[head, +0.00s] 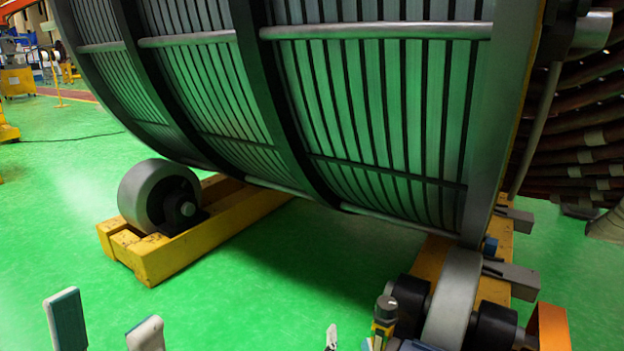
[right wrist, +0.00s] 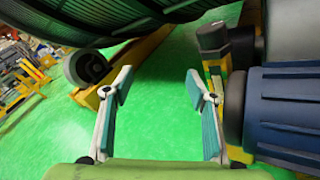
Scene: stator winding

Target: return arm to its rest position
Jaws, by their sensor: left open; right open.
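My left gripper (head: 106,322) shows at the bottom left of the head view, its two pale-tipped fingers spread apart with only green floor between them. My right gripper (right wrist: 158,88) is open and empty in the right wrist view, with green floor between its fingers. In the head view only a fingertip of it shows clearly at the bottom edge, left of a yellow and dark upright part (head: 384,322). That part also stands close beside the right finger in the right wrist view. Most of both arms is out of view.
The large ribbed stator (head: 370,110) fills the upper head view. It stands over yellow supports (head: 190,240) with a grey roller (head: 150,195) at left and another (head: 452,295) at right. A blue motor-like body (right wrist: 285,110) is close at right.

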